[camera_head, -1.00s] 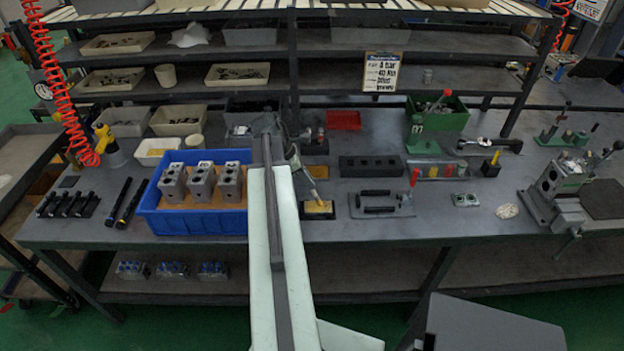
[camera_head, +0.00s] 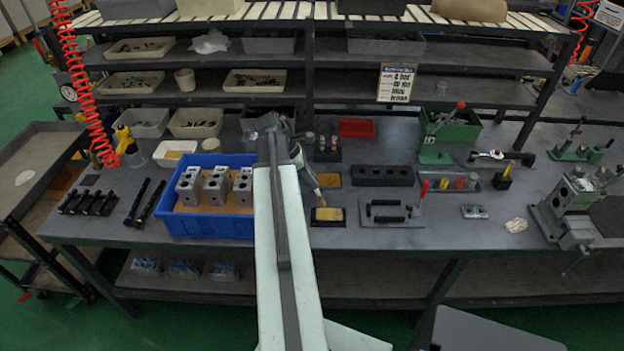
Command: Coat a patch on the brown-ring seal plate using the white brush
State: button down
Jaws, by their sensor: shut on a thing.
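My gripper (camera_head: 297,157) is at the far end of my pale arm, above the bench, and small in view. It is shut on a slim brush (camera_head: 315,187), which slants down to the right. The brush handle looks greyish-white and its tip yellowish. The tip is at the far edge of a small plate with a yellow-tan face in a black frame (camera_head: 328,222). I cannot tell whether it touches. A second plate (camera_head: 328,180), orange-brown, lies just behind. The ring colours are too small to tell, and no coated patch can be made out.
A blue bin (camera_head: 207,226) with grey valve blocks stands left of my arm. Right of the plates are a black block with holes (camera_head: 383,175) and a grey fixture with a red handle (camera_head: 391,213). Small bottles (camera_head: 327,146) stand behind. The bench's front strip is clear.

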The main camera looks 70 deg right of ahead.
jog(key=shift+r+p, duration=0.5)
jog(key=shift+r, duration=0.5)
notch_tip(320, 180, up, 3)
jog(key=p, duration=0.3)
jog(key=shift+r, duration=0.15)
jog(key=shift+f, duration=0.3)
